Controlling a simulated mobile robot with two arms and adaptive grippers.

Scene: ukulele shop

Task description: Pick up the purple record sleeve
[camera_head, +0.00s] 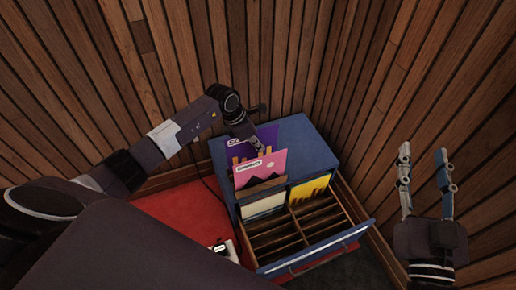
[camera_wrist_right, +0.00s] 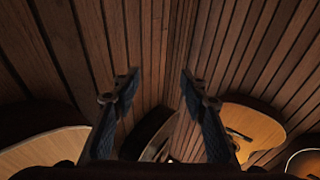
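My left gripper (camera_head: 256,146) reaches down at the purple sleeve from above. Its fingertips are small and partly hidden, so I cannot tell whether they are closed on the sleeve. My right gripper (camera_head: 426,160) is raised at the right, away from the drawer. Its fingers are apart and empty, as the right wrist view (camera_wrist_right: 160,90) also shows.
The blue drawer unit (camera_head: 307,152) has wooden dividers with empty slots in front. A yellow sleeve (camera_head: 310,189) and a pale sleeve (camera_head: 263,205) stand in it. Wooden slat walls close in behind. Guitars (camera_wrist_right: 250,128) show in the right wrist view. A red surface (camera_head: 190,215) lies left.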

